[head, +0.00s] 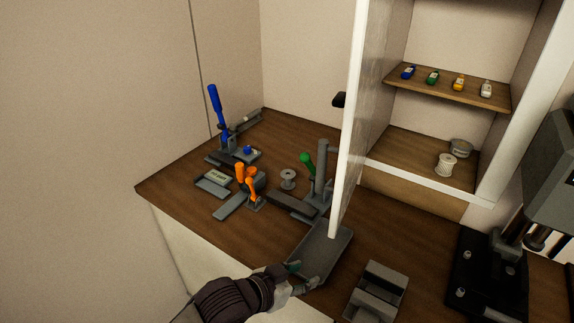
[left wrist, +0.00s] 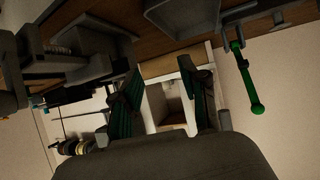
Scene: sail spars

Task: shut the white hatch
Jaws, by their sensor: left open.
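The white hatch (head: 351,110) is the door of the wall cabinet. It stands wide open, seen nearly edge-on, swung out over the worktop. A dark handle (head: 339,100) sticks out from its left face. My left gripper (head: 302,275) is at the near end of the grey tray, low and in front of the hatch, apart from it. Its two fingers (left wrist: 160,98) are spread and empty in the left wrist view, with the cabinet's opening beyond, upside down. I cannot make out the hatch clearly there. My right gripper is not in view.
The cabinet shelf (head: 450,88) holds several small bottles; a spool (head: 445,164) and a tin (head: 460,148) stand below. A grey tray (head: 335,262), a green-handled clamp (head: 307,163), orange clamps (head: 246,181) and a grey block (head: 376,292) crowd the worktop. A black press (head: 490,275) stands right.

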